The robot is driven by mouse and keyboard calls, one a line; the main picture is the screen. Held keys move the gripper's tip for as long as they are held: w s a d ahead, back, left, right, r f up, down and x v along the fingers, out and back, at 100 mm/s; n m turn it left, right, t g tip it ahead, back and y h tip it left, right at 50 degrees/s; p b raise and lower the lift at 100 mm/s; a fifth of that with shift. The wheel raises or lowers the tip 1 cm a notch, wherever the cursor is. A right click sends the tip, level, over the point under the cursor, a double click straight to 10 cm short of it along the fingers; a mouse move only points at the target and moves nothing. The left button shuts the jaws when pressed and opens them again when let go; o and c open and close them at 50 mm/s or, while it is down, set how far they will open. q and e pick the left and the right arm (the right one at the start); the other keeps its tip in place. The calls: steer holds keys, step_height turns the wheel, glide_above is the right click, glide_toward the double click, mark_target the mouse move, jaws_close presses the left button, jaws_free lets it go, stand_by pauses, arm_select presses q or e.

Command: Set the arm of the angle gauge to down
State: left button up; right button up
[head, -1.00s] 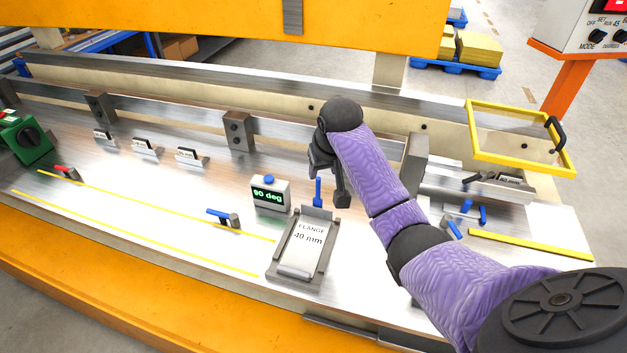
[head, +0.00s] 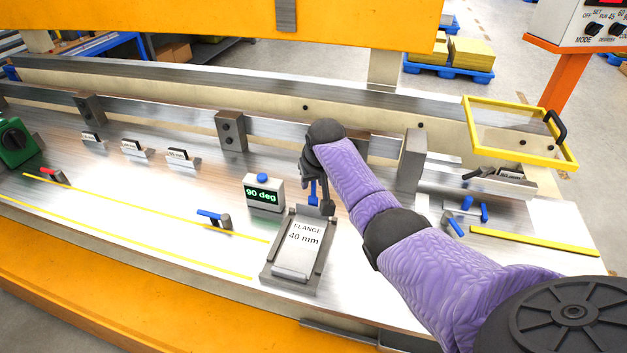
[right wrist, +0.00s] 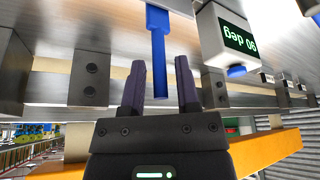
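The angle gauge (head: 264,193) is a small pale box with a blue button on top and a green display reading "90 deg". Its blue arm (head: 313,190) stands upright to the right of the box, partly hidden by my right gripper (head: 317,194). In the right wrist view the blue arm (right wrist: 158,60) lies between the two dark fingers of my right gripper (right wrist: 160,70), with a gap on each side. The gripper is open around it. The gauge box (right wrist: 228,38) is to the right, upside down in that view. My left gripper is not in view.
A tilted plate marked "FLANGE 40 mm" (head: 298,250) lies in front of the blue arm. A dark upright block (head: 410,160) stands to the right. A blue-handled clamp (head: 213,218) sits to the left. A yellow-framed guard (head: 470,131) is at the back right.

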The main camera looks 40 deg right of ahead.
jaws_close()
stand_by(0.6)
stand_by(0.6)
